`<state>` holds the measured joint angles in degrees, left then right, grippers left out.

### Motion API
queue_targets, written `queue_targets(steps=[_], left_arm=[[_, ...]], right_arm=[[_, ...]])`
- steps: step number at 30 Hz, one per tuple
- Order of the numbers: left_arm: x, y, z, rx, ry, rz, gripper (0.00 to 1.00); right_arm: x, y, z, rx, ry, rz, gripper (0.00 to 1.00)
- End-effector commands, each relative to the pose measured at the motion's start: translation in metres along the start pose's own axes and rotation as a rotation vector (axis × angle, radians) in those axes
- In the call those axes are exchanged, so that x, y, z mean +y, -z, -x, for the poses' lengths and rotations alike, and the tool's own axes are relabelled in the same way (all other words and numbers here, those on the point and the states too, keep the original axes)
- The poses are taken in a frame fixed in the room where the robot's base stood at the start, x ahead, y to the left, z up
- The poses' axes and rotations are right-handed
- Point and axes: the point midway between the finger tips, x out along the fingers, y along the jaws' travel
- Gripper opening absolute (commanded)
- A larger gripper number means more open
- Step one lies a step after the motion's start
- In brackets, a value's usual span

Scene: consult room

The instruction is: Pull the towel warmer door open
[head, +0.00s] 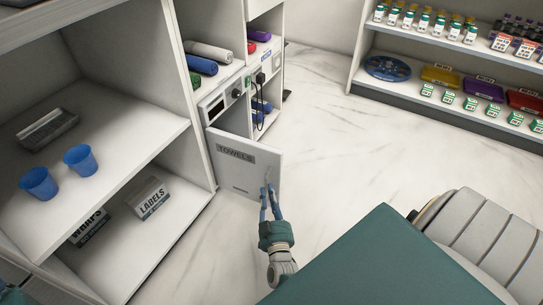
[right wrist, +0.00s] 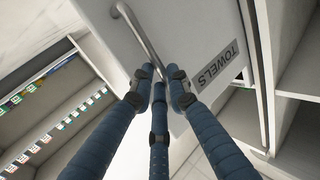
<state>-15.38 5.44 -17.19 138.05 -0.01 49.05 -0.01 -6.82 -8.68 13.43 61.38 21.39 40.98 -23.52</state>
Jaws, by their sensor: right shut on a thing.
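The towel warmer (head: 220,101) stands low in the white shelving, with a dark display and knobs on its front. Its white door (head: 239,178), labelled TOWELS, stands swung out from the unit into the aisle. My right gripper (head: 268,190) is at the door's outer end, shut on the door handle. In the right wrist view, the metal bar handle (right wrist: 138,34) runs down the door (right wrist: 197,35) to between the blue fingers (right wrist: 160,82), which partly hide its lower end. The inside of the warmer is mostly hidden behind the door.
Open shelves at left hold two blue cups (head: 80,160), a grey tray (head: 47,129) and a LABELS box (head: 151,198). A padded grey chair (head: 480,235) is at lower right. Stocked shelves (head: 440,60) stand at the back right. The marble floor (head: 325,130) between is clear.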

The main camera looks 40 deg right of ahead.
Motion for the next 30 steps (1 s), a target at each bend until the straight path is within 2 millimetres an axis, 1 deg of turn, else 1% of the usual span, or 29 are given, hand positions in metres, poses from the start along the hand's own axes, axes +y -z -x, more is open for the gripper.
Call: queue_targets(steps=[1, 17, 18, 20, 21, 30], left_arm=[[0.0, 0.0002, 0.0005, 0.0, 0.0, 0.0, 0.4], [-0.0001, -0.0022, 0.0028, -0.009, 0.003, 0.001, 0.4], [-0.0001, -0.0023, 0.0028, -0.009, 0.003, 0.001, 0.4], [-0.0001, -0.0023, 0.0028, -0.01, 0.003, 0.001, 0.4], [-0.0002, -0.0024, 0.0028, -0.01, 0.004, 0.001, 0.4], [-0.0017, -0.0023, 0.0025, -0.011, 0.01, -0.001, 0.4]], right_arm=[[-0.023, 0.0044, -0.0053, 0.0, 0.04, -0.002, 0.0], [-0.0247, 0.0042, -0.0062, 0.001, 0.045, -0.003, 0.0], [-0.0246, 0.0043, -0.0062, 0.001, 0.045, -0.003, 0.21], [-0.0243, 0.0046, -0.0063, 0.002, 0.044, -0.003, 0.33], [-0.0239, 0.0049, -0.0065, 0.003, 0.044, -0.002, 0.35], [-0.0196, 0.0063, -0.007, 0.007, 0.038, 0.001, 0.35]])
